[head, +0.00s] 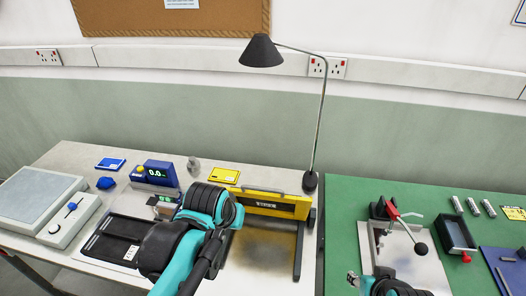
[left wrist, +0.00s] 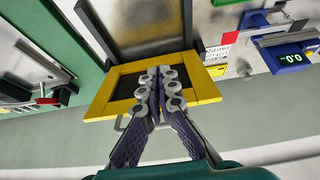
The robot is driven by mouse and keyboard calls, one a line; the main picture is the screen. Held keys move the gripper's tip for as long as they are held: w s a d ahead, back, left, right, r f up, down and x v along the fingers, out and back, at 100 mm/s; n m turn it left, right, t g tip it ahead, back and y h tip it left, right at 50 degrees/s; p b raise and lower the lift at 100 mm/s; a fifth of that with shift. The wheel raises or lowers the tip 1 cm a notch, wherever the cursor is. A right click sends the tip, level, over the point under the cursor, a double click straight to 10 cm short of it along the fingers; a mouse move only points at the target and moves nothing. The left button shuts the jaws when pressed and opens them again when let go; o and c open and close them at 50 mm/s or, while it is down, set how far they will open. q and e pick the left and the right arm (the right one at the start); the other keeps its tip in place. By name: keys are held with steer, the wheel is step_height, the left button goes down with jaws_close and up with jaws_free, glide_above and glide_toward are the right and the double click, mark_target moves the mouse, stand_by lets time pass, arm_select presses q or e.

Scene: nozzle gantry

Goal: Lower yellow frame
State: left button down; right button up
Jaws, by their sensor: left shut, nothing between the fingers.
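The yellow frame (head: 285,198) stands raised at the back of a metal plate (head: 258,250), with a dark window and a thin grey handle on its upper edge. In the left wrist view the yellow frame (left wrist: 205,90) lies behind my fingers, which cover part of its window. My left gripper (left wrist: 160,76) is shut and empty, its tips over the frame; whether they touch it I cannot tell. In the head view my left arm hides those fingers and the frame's left side. Part of my right arm shows at the bottom right; its gripper is not clearly visible.
A lamp (head: 311,182) stands just right of the frame. A blue display unit (head: 155,174) and black tray (head: 112,240) are to the left.

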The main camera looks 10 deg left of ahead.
arm_select(q)
steer(key=w+d+r+g+p, duration=0.1)
steer(key=w+d+r+p, duration=0.1)
steer(key=w+r+p, duration=0.5)
steer(key=w+d+r+g+p, duration=0.15)
steer(key=w+r+p, duration=0.35)
steer(key=r, duration=0.5)
step_height(320, 180, down, 12)
steer(key=shift+w+d+t, duration=0.25)
steer(key=shift+d+t, duration=0.1)
steer(key=shift+d, duration=0.05)
arm_select(e)
step_height(320, 180, up, 15)
steer(key=shift+w, duration=0.25)
arm_select(q)
steer(key=shift+f, duration=0.1)
arm_select(e)
steer(key=shift+f, duration=0.1)
arm_select(q)
steer(key=shift+s, duration=0.1)
arm_select(e)
steer(key=shift+s+f, duration=0.1)
